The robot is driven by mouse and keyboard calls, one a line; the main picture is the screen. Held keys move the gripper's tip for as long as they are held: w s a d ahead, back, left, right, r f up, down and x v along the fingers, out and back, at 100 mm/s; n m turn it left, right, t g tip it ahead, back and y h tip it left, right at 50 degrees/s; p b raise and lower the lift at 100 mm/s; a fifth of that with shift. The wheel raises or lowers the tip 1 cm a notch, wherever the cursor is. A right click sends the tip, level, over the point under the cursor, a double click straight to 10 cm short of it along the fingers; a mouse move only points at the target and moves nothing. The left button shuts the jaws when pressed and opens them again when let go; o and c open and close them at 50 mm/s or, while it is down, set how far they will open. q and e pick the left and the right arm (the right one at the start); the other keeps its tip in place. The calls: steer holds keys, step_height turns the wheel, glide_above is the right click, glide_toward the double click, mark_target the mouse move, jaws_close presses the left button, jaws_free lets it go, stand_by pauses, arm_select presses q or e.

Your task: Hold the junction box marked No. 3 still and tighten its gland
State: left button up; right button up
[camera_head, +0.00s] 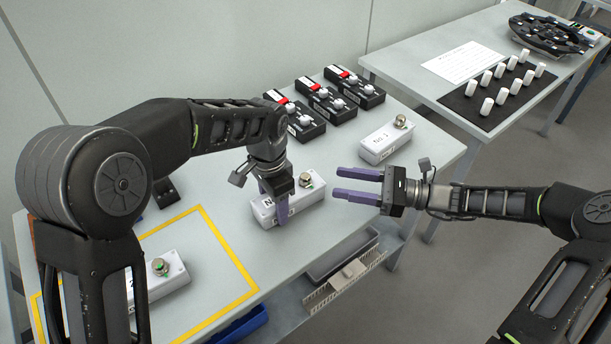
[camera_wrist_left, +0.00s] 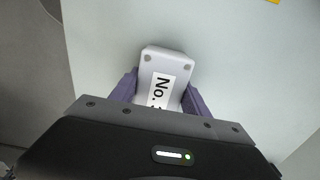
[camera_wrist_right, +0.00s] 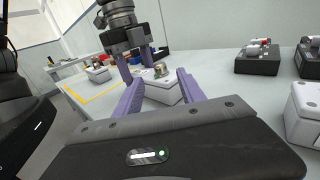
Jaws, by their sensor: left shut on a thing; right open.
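A white junction box (camera_head: 318,190) with a metal gland (camera_head: 305,180) on top stands on the table. In the left wrist view its label (camera_wrist_left: 162,88) reads "No." and a cut-off digit that may be 3. My left gripper (camera_head: 277,200) comes down from above and is shut on the box's end opposite the gland. My right gripper (camera_head: 345,185) is open and empty to the right of the box, its fingers pointing at it. In the right wrist view the box (camera_wrist_right: 164,92) and gland (camera_wrist_right: 161,70) show beyond the open fingers, apart from them.
Another white box (camera_head: 372,152) marked No. 1 stands behind right. A third white box (camera_head: 172,285) lies inside the yellow outline (camera_head: 222,225) at left. Several black boxes (camera_head: 312,128) with red parts stand at the back. A grey tray (camera_head: 340,255) is below the front edge.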

mark_target(310, 177)
steer(key=x, duration=0.9)
steer(key=shift+a+f, duration=0.1)
steer(key=shift+a, duration=0.25)
steer(key=shift+c, duration=0.2)
jaws_close()
